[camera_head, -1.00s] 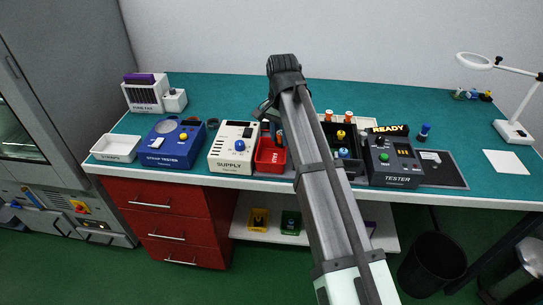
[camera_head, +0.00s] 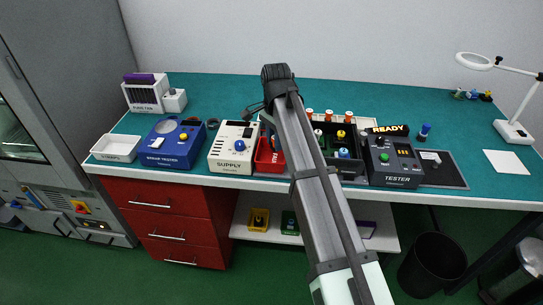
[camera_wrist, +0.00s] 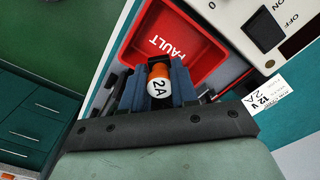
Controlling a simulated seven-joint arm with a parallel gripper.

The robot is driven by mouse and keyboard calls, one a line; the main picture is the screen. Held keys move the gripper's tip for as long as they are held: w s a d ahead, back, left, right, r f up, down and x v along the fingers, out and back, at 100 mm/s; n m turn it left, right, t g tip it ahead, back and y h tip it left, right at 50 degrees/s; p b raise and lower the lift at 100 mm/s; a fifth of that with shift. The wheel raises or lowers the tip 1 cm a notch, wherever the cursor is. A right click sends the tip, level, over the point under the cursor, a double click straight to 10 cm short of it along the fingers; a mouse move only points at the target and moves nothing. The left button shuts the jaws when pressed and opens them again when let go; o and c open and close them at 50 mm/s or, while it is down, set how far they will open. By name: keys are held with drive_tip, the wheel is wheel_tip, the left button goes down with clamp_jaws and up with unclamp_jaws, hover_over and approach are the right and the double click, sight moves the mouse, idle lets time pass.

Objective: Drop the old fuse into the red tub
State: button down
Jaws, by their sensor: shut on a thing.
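The old fuse (camera_wrist: 158,84) is orange with a white end marked "2A". My gripper (camera_wrist: 159,79) is shut on it in the wrist view, with a blue-grey finger on each side. The red tub (camera_wrist: 181,25), marked "FAULT", lies just beyond the fuse in the wrist view. The fuse appears over the tub's near edge, but its height above it cannot be told. In the head view the red tub (camera_head: 266,160) stands between the cream supply box and the black tray, partly behind my arm. My gripper and the fuse are mostly hidden by the arm there.
The cream supply box (camera_head: 228,158) stands close left of the tub. A black tray (camera_head: 352,165) with several coloured fuses is right of my arm, beside the tester (camera_head: 398,180). The blue strap tester (camera_head: 165,157) is farther left. The teal bench behind is mostly clear.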

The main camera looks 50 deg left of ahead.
drive_tip(key=shift+f, duration=1.35)
drive_tip(key=c, duration=0.8)
unclamp_jaws()
wheel_tip(320, 180, up, 14)
drive_tip(key=shift+f, duration=0.1)
